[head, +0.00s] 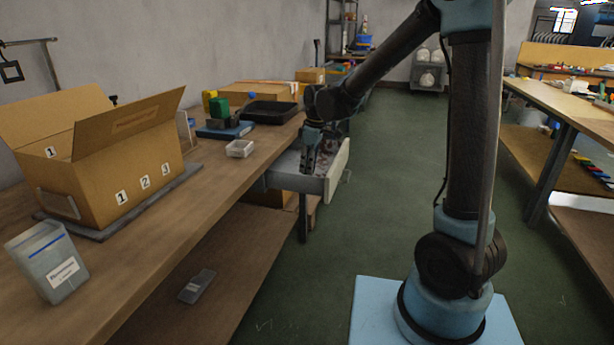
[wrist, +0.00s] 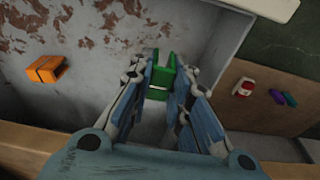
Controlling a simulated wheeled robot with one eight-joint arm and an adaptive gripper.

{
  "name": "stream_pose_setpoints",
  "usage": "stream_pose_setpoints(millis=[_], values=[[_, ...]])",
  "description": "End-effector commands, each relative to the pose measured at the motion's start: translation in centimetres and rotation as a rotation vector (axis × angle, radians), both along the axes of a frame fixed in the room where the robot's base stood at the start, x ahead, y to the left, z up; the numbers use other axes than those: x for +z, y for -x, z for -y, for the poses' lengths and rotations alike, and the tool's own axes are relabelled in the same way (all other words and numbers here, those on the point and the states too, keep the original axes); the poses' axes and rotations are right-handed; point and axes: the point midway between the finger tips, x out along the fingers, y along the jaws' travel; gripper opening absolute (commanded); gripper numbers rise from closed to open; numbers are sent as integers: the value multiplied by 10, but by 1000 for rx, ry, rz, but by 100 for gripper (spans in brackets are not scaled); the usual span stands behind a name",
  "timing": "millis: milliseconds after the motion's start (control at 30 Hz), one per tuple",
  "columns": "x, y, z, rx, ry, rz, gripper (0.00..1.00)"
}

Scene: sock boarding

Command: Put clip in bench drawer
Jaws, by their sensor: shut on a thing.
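A green clip (wrist: 158,92) sits between my gripper's fingers (wrist: 163,74) in the wrist view, and the fingers are shut on it. In the head view my gripper (head: 309,168) points down into the open bench drawer (head: 338,172); the clip cannot be made out there. In the wrist view the drawer (wrist: 215,45) is pale grey with worn brown patches, and the clip is inside its outline from above. I cannot tell whether the clip touches the drawer floor. A small orange object (wrist: 46,69) lies in the drawer to the left of the clip.
The bench top (head: 190,225) holds an open cardboard box (head: 95,160), a clear bin (head: 48,260), a small white tray (head: 240,148) and a black tray (head: 268,112). In the wrist view, a red-and-white item (wrist: 243,87) lies beyond the drawer's right wall. Green floor (head: 400,170) is open right of the drawer.

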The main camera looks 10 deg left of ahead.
Motion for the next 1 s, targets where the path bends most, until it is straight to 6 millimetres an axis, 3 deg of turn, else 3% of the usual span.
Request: stream_pose_setpoints(millis=[300,733,767,833,1000], values=[[-36,0,0,0,0,0,8],[-42,0,0,0,0,0,8],[-42,0,0,0,0,0,24],[-41,0,0,0,0,0,38],[-41,0,0,0,0,0,38]])
